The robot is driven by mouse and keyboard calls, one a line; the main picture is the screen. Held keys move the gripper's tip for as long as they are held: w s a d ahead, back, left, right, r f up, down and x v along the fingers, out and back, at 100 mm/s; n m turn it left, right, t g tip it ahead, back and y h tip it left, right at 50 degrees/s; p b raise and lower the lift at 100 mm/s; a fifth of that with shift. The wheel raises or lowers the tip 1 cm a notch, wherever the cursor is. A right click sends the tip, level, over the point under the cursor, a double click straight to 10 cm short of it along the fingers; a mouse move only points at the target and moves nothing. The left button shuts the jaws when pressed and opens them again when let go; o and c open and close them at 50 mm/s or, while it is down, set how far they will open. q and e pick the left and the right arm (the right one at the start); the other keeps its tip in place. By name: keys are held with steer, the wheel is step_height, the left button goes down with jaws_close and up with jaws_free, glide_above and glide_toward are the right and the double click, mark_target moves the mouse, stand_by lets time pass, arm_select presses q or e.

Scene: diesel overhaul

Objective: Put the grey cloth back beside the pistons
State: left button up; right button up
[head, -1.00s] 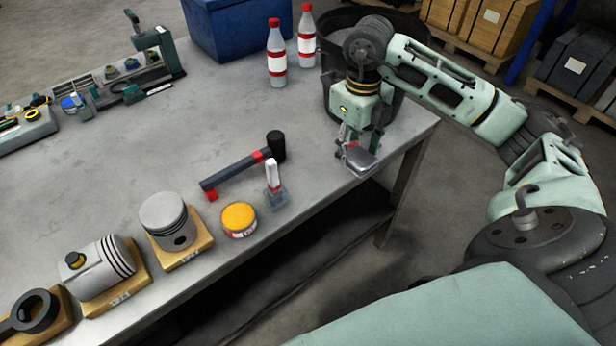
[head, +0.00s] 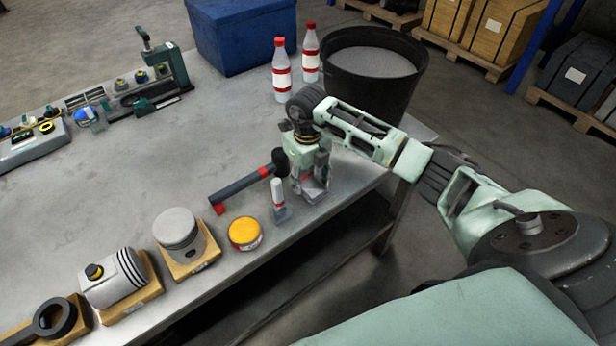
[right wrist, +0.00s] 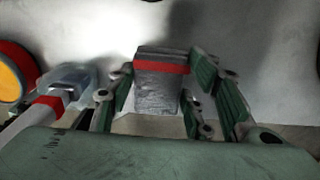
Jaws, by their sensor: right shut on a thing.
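My right gripper (head: 312,190) is shut on the grey cloth and holds it over the table near its front edge, right of the small brush. In the right wrist view the grey cloth (right wrist: 160,92) shows between the fingers as a folded grey block with a red band. In the head view the fingers largely hide it. I cannot tell whether it touches the table. One piston (head: 178,233) stands upright on a wooden block at the front left. Another piston (head: 112,282) lies on its side on a block further left. My left gripper is not in view.
Between pistons and gripper stand a yellow-topped tin (head: 245,233) and a brush with a white handle (head: 279,197). A black-headed hammer (head: 245,187) lies behind them. Two bottles (head: 282,75) and a black bucket (head: 375,75) are at the back. The table's middle is clear.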

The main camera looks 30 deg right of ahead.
mark_target(308, 182)
steer(key=shift+f, duration=0.5)
steer(key=shift+f, duration=0.1)
steer(key=o, duration=1.1)
steer(key=shift+r, duration=0.25)
steer(key=shift+w+r, duration=0.1)
steer(key=shift+r, duration=0.3)
step_height(308, 182, up, 11)
steer(key=b, duration=0.3)
